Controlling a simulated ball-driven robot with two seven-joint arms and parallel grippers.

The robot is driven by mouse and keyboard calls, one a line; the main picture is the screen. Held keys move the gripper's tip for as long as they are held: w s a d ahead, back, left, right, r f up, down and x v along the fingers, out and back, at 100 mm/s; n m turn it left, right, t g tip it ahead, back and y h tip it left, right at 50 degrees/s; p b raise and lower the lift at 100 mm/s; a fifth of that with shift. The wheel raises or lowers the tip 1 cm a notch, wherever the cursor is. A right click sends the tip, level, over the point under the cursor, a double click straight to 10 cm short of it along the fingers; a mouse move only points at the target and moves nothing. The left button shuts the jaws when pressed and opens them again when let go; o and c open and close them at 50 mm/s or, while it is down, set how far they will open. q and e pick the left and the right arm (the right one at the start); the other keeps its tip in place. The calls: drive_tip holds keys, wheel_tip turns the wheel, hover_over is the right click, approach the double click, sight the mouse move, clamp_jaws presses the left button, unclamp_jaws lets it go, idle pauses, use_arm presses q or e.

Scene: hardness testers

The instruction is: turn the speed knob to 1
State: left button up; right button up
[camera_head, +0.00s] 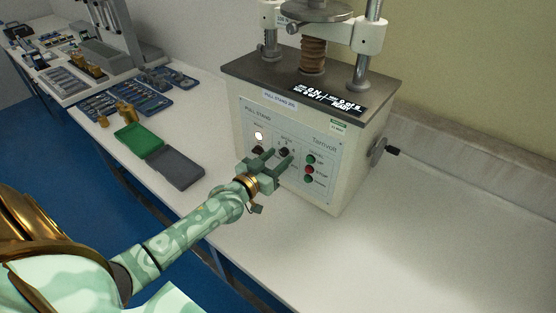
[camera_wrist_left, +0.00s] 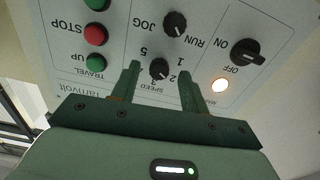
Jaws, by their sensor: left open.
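The speed knob (camera_wrist_left: 158,69) is a small black dial on the tester's front panel, seen upside down in the left wrist view with numbers around it. Its exact pointer setting is too small to read surely. My left gripper (camera_wrist_left: 160,70) is open, with one green finger on each side of the knob in the picture; I cannot tell whether they touch it. In the head view my left gripper (camera_head: 280,156) reaches the panel of the pull stand (camera_head: 310,130) and hides the speed knob. My right gripper is not in view.
Near the speed knob are the jog/run knob (camera_wrist_left: 175,24), the on/off switch (camera_wrist_left: 247,52) beside a lit lamp (camera_wrist_left: 220,86), and the red stop button (camera_wrist_left: 95,36). A crank (camera_head: 385,150) sticks out at the right. An open green case (camera_head: 140,138) lies left; the bench is clear at right.

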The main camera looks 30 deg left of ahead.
use_arm(q)
drive_tip(key=shift+w, duration=0.35)
clamp_jaws()
